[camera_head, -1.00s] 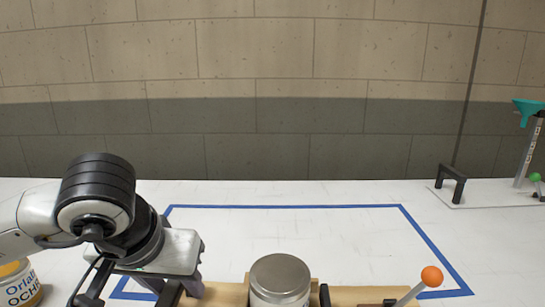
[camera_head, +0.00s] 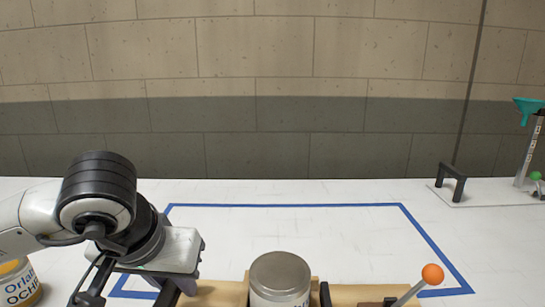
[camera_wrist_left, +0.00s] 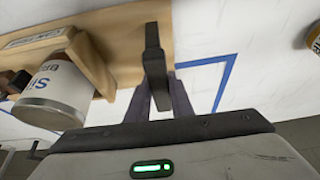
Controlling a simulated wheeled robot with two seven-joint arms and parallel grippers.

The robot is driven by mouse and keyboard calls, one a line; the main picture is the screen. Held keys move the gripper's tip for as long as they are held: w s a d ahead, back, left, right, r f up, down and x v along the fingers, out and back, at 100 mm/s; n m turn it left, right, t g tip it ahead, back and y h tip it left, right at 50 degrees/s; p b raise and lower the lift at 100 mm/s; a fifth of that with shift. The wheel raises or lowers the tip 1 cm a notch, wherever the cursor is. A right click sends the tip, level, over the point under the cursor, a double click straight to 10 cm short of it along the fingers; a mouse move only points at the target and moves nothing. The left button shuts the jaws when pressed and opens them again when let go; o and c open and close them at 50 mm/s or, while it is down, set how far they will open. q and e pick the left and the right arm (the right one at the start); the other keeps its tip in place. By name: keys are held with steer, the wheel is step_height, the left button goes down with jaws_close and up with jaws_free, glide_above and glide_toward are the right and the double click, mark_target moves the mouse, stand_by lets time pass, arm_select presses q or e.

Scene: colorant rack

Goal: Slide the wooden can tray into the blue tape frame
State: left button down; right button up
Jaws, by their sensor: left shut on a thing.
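The wooden can tray (camera_head: 220,293) shows at the bottom of the head view, mostly cut off by the frame. A silver-lidded can (camera_head: 280,276) stands on it. In the left wrist view the tray (camera_wrist_left: 122,35) shows with the can (camera_wrist_left: 55,92) and a black handle (camera_wrist_left: 155,60). My left gripper (camera_wrist_left: 160,98) is shut on that handle; in the head view the gripper (camera_head: 185,285) is partly hidden by its own wrist. The blue tape frame (camera_head: 285,206) lies on the table, its near side hidden or out of view. Its tape (camera_wrist_left: 222,62) also shows beside the handle. My right gripper is out of view.
An ochre-labelled can (camera_head: 18,283) stands at the lower left. An orange-knobbed lever (camera_head: 432,274) rises at the lower right. A black handle on a plate (camera_head: 452,182) and a stand with a teal funnel (camera_head: 528,106) are at the far right. The taped area's middle is clear.

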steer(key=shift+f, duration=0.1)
arm_select(q)
steer(key=shift+r, duration=0.15)
steer(key=shift+w, duration=1.3)
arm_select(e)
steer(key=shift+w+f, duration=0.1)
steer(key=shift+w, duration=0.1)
arm_select(q)
steer(key=shift+w, duration=2.75)
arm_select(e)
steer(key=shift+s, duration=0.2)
